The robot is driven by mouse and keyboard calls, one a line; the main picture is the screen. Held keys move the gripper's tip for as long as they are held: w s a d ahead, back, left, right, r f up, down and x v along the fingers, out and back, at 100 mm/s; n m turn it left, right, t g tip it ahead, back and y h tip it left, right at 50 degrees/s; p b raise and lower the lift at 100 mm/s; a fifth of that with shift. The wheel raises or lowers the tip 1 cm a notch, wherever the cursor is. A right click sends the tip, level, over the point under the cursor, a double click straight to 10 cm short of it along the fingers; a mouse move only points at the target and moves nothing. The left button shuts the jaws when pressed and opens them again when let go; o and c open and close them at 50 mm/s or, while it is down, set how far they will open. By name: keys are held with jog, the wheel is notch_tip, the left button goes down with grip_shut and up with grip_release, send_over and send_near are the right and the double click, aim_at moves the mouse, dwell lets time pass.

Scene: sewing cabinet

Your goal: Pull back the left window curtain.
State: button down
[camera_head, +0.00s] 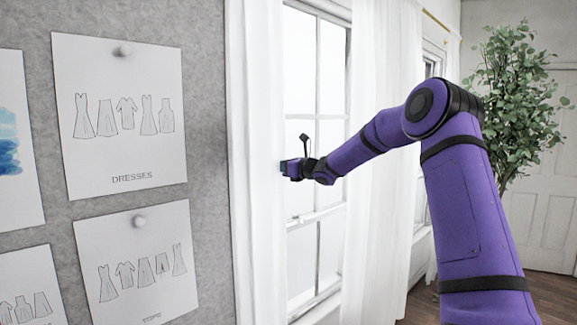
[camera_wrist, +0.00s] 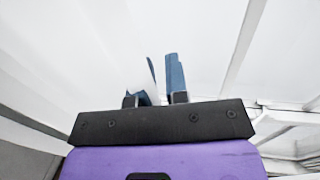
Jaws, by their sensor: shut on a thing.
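The left curtain (camera_head: 257,150) is a white panel hanging at the left side of the window (camera_head: 318,80). My gripper (camera_head: 284,168) is at this curtain's right edge, around mid-height of the window. In the wrist view my gripper (camera_wrist: 160,82) has its two blue fingers close together, with a thin white fold of the left curtain (camera_wrist: 151,68) between them. The fingertips are partly hidden by the cloth. A second white curtain (camera_head: 375,160) hangs to the right of the window, behind my arm.
A grey pinboard (camera_head: 205,90) with pinned clothing drawings stands close on the left. A leafy plant (camera_head: 520,90) and a white door (camera_head: 545,220) are at the far right. Wooden floor (camera_head: 550,295) shows at the lower right. The window pane between the curtains is uncovered.

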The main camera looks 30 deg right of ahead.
jog(key=shift+a+f, duration=0.1)
jog(key=shift+a, duration=0.2)
jog(key=c, duration=1.1)
grip_release()
jog(key=shift+a, duration=0.1)
jog(key=shift+s, duration=0.1)
jog(key=v, duration=1.1)
